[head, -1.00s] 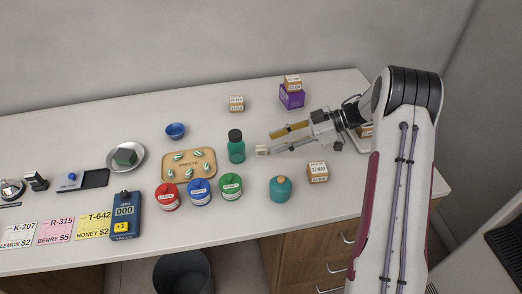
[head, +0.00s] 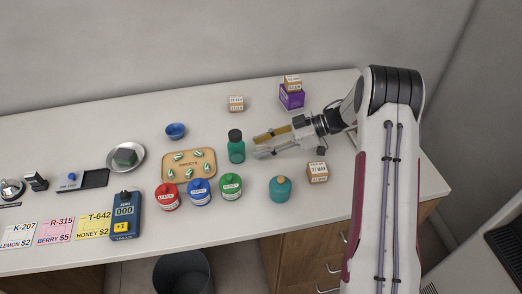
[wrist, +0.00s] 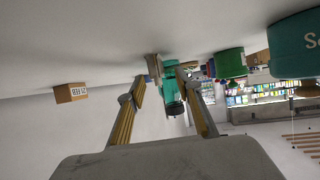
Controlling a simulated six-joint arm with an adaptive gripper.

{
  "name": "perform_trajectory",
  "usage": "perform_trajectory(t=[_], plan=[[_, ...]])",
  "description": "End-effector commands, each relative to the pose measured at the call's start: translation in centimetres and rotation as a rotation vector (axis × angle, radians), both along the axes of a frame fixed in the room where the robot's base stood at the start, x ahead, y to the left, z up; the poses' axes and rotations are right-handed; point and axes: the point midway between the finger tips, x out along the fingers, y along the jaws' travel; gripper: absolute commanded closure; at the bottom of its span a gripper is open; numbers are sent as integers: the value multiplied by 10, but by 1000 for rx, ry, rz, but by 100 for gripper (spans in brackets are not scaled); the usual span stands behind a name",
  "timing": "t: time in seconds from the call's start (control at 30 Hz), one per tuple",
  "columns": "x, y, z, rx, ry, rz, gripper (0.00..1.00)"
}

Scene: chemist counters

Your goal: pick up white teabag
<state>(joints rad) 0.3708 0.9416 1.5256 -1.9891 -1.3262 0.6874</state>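A small pale block (head: 261,153), likely the white teabag, lies on the counter right of the green bottle. In the head view it is at the tips of my gripper (head: 258,144), partly hidden by the lower finger. In the wrist view, where the counter is at the top, a small beige block (wrist: 152,66) shows beyond and between the fingers, in front of the bottle. My gripper also shows in the wrist view (wrist: 166,90); its two yellow-padded fingers are apart with nothing gripped. I cannot tell whether a finger touches the block.
The green bottle (head: 236,148) stands just beyond my fingertips. A teal jar (head: 280,189) and a labelled box (head: 317,172) are nearer the front edge. A purple box (head: 292,98) and another small box (head: 236,103) are at the back. A sweets tray (head: 210,174) lies to the left.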

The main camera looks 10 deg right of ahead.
Motion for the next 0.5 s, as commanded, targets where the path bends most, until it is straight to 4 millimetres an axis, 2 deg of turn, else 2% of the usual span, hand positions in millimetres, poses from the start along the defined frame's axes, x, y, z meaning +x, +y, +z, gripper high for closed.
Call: perform_trajectory(t=[0.1, 0.5], plan=[[1, 6, -3, -1, 0, 1, 66], [1, 6, -3, -1, 0, 0, 66]])
